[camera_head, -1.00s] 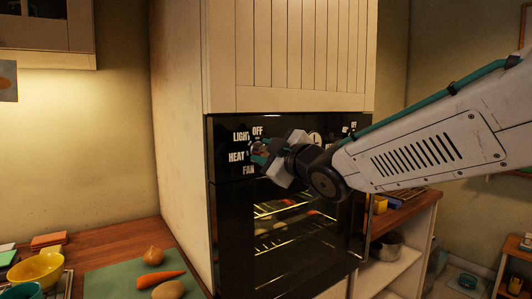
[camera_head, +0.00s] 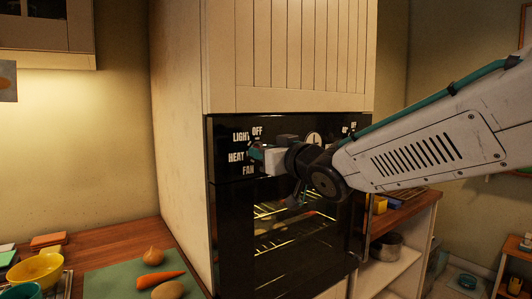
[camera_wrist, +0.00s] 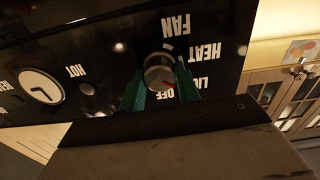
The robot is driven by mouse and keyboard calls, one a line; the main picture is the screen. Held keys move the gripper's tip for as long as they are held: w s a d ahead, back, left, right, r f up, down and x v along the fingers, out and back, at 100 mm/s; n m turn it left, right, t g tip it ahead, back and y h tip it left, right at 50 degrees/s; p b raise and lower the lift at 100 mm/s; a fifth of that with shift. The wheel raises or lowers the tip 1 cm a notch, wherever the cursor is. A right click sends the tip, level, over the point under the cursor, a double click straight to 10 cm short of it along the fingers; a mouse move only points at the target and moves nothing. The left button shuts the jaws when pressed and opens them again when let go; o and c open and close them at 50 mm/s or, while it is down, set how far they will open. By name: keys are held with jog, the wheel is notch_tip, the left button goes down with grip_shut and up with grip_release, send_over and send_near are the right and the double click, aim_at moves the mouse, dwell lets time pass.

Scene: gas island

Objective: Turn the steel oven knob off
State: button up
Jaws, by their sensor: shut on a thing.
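The steel knob (camera_wrist: 158,72) is on the black oven's control panel (camera_wrist: 110,70). It shows between the teal fingers of my gripper (camera_wrist: 161,92) in the upside-down wrist view. My gripper is shut on the knob, one finger on each side. A red mark on the knob's face lies on the side toward the OFF and LIGHT labels; the exact setting is hard to read. In the head view my gripper (camera_head: 257,153) is against the panel among the LIGHT, OFF, HEAT and FAN labels, and it hides the knob.
A clock dial (camera_wrist: 40,85) is on the same panel. The oven door (camera_head: 232,235) is below, its lit racks showing. A counter at left holds a green board (camera_head: 110,280) with a carrot (camera_head: 160,280) and a yellow bowl (camera_head: 38,270). A shelf unit (camera_head: 395,275) stands right of the oven.

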jog(key=m, duration=1)
jog(key=shift+d+f+m, duration=0.1)
jog(key=shift+f+m, duration=0.05)
jog(key=shift+m, duration=0.15)
dwell(0.4)
jog(key=o, duration=1)
jog(key=v, duration=0.7)
jog(key=shift+s+d, duration=0.2)
jog(key=shift+s, duration=0.05)
